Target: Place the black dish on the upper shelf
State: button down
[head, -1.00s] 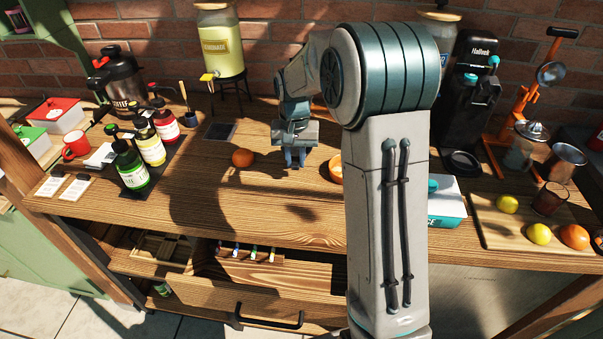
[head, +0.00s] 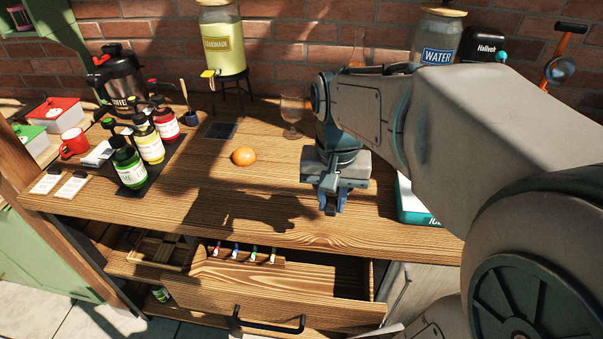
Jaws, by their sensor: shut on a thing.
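My gripper (head: 331,203) is low over the front middle of the wooden table, fingers pointing down. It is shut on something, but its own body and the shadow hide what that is. I cannot make out a black dish for certain. A flat dark square (head: 219,131) lies on the table behind the orange, apart from my gripper; I cannot tell whether it is a dish. A green shelf (head: 62,42) shows at the top left, cut by the picture edge; it may be the upper shelf.
An orange (head: 244,156) lies left of my gripper, with a wine glass (head: 291,110) behind. Syrup bottles (head: 130,165) stand on a dark mat. A lemonade dispenser (head: 222,45) is at the back. An open drawer (head: 275,292) juts out below. My arm hides the table's right side.

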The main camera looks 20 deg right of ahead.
jog(key=shift+s, duration=0.15)
jog(key=shift+w+f, duration=0.2)
jog(key=shift+f, duration=0.05)
jog(key=p, duration=0.1)
send_over(306, 210)
notch_tip(306, 210, down, 6)
jog(key=shift+f, duration=0.2)
jog(key=shift+f+p, duration=0.35)
jog(key=shift+f, duration=1.7)
jog(key=shift+f, duration=0.2)
jog(key=c, duration=1.3)
grip_release()
